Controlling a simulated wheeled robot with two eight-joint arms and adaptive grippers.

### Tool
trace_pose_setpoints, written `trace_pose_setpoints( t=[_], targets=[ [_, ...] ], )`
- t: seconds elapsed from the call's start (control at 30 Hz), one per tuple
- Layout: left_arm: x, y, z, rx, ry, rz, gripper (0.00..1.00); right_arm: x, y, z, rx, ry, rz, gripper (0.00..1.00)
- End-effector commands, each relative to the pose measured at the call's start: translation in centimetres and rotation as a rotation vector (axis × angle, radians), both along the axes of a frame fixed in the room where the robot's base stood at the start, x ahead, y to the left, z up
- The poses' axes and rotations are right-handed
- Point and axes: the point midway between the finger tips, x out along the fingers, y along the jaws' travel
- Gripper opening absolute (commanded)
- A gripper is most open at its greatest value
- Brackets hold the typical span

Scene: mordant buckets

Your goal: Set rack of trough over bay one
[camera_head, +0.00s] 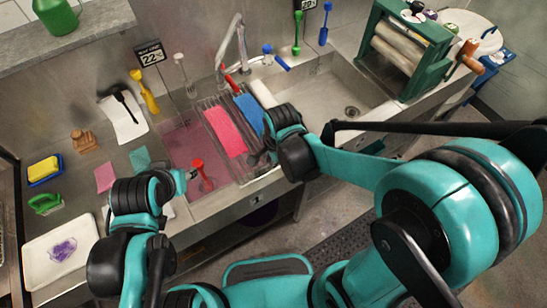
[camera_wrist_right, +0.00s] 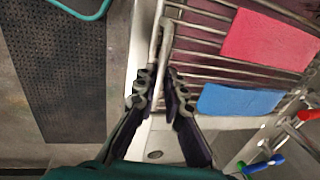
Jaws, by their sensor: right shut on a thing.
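The wire rack (camera_head: 207,106) carries a pink cloth (camera_head: 226,132) and a blue cloth (camera_head: 250,112). It lies across the trough, just right of the open pink bath (camera_head: 180,150). My right gripper (camera_head: 268,148) is at the rack's near right side. In the right wrist view its fingers (camera_wrist_right: 160,82) are shut on the end rail of the rack (camera_wrist_right: 205,58), beside the trough's pale front rim (camera_wrist_right: 140,50). Dark pink liquid shows under the wires there. My left gripper (camera_head: 185,178) is near the bath's front left edge, its jaws too small to judge.
A red-handled tool (camera_head: 201,172) stands in the bath. A "22" sign (camera_head: 151,54) stands behind it. The right basin (camera_head: 335,100) is empty, with a green roller wringer (camera_head: 405,50) beyond it. A white tray (camera_head: 62,248), sponge and brush occupy the left counter.

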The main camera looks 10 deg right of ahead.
Motion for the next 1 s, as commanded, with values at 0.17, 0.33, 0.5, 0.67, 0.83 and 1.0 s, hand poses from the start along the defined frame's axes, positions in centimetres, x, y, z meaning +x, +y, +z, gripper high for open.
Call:
trace_pose_setpoints(
  t=[0.17, 0.33, 0.5, 0.67, 0.83, 1.0],
  targets=[
    [0.0, 0.0, 0.0, 0.0, 0.0, 0.0, 0.4, -0.2, 0.3, -0.1, 0.009, 0.006, 0.004, 0.23],
    [0.0, 0.0, 0.0, 0.0, 0.0, 0.0, 0.4, -0.2, 0.3, -0.1, 0.007, 0.004, 0.004, 0.31],
    [0.0, 0.0, 0.0, 0.0, 0.0, 0.0, 0.4, -0.1, 0.2, 0.0, 0.006, 0.003, 0.002, 0.31],
    [0.0, 0.0, 0.0, 0.0, 0.0, 0.0, 0.4, -0.3, 0.1, 1.2, 0.005, 0.003, 0.002, 0.31],
    [0.0, 0.0, 0.0, 0.0, 0.0, 0.0, 0.4, -0.9, -0.1, 4.2, 0.005, 0.003, 0.003, 0.31],
    [0.0, 0.0, 0.0, 0.0, 0.0, 0.0, 0.4, -1.6, -0.3, 7.6, 0.006, 0.003, 0.003, 0.31]
  ],
)
